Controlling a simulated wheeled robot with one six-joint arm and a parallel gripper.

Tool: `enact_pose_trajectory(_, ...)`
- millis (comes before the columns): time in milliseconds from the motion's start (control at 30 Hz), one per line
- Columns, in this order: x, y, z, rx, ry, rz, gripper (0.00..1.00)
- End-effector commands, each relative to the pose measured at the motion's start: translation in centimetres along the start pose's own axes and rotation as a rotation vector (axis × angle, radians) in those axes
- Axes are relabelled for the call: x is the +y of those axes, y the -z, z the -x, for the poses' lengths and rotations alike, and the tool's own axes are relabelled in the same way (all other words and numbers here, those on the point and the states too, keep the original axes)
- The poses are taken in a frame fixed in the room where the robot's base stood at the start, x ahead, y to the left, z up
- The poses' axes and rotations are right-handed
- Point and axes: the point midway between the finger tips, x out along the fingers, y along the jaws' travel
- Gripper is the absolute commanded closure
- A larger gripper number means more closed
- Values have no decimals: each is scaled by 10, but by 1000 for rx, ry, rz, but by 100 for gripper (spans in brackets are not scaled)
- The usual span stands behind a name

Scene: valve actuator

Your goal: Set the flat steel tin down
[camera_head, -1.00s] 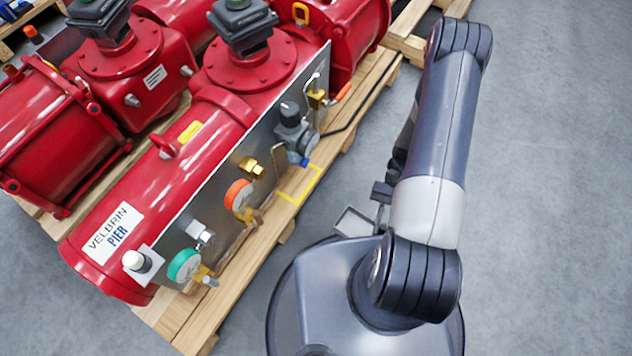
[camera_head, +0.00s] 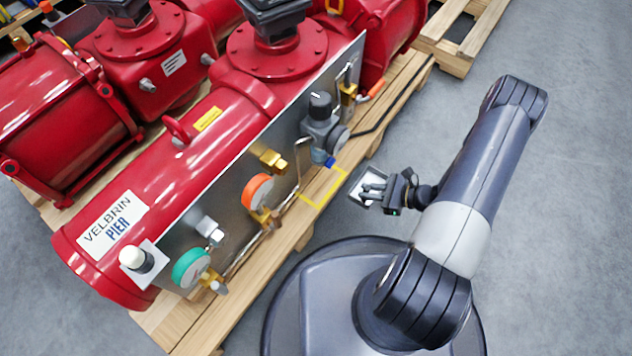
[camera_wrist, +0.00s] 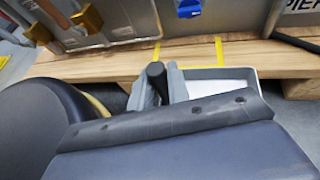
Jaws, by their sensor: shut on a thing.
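My gripper (camera_head: 375,190) is shut on the flat steel tin (camera_head: 357,193), a shallow, light grey open tray, beside the pallet's front edge. In the wrist view, the grey fingers of my gripper (camera_wrist: 160,88) are at the tin's left side. The tin (camera_wrist: 222,88) extends to the right from them, partly hidden by my wrist. A yellow outline (camera_head: 342,178) is marked on the wooden pallet (camera_head: 230,307) below the regulator. The tin is to the right of this outline in the head view and appears clear of the pallet.
Red valve actuators (camera_head: 165,170) lie on the pallet behind a steel panel (camera_head: 232,205). Gauges (camera_head: 257,191), brass fittings and a grey regulator (camera_head: 321,125) stick out from the panel over the pallet edge. Another pallet (camera_head: 465,35) lies at the back. The grey floor (camera_head: 570,200) at right is clear.

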Motion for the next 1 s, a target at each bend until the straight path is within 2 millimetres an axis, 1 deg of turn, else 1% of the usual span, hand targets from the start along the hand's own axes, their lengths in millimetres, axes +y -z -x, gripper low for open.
enact_pose_trajectory(33,1,-3,-9,-1,-5,3,100)
enact_pose_trajectory(200,2,-16,-43,0,-8,5,100)
enact_pose_trajectory(700,2,-56,-139,-1,-8,7,100)
enact_pose_trajectory(833,1,-63,-154,0,-6,5,100)
enact_pose_trajectory(933,1,-66,-158,0,-4,4,100)
enact_pose_trajectory(1000,1,-63,-160,0,-3,3,100)
